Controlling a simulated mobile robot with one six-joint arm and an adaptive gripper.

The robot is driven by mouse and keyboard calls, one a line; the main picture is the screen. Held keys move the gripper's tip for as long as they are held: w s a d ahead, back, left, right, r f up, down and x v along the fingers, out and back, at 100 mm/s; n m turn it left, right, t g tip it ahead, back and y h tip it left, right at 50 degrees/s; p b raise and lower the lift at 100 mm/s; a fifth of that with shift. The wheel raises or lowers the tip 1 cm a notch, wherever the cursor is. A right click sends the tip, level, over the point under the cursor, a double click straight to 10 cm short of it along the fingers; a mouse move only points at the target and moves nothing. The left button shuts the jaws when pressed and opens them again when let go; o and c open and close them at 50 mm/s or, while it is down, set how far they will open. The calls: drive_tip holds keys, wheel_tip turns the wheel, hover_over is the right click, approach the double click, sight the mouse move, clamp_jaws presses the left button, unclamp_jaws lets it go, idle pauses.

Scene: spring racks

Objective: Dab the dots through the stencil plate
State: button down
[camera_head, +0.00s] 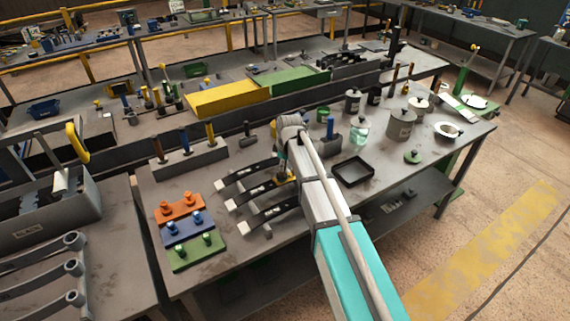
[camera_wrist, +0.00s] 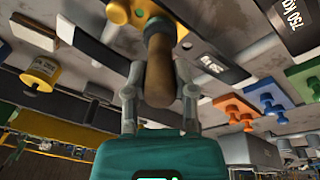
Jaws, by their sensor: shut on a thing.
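The springs have pale ends, and one (camera_head: 250,193) carries white marks. A spring (camera_wrist: 285,30) in the wrist view reads "750 KG". The dots are hidden.
Orange (camera_head: 180,207), blue (camera_head: 187,228) and green (camera_head: 198,252) knobbed plates lie at the bench's near left. A grey rack (camera_head: 190,160) with upright handles stands behind. A black tray (camera_head: 353,172), glass jar (camera_head: 359,133) and tins (camera_head: 400,127) stand right of my arm.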

drive_tip(key=shift+r+p, duration=3.35)
drive_tip(key=shift+r, duration=0.1)
drive_tip(key=shift+f, duration=0.15)
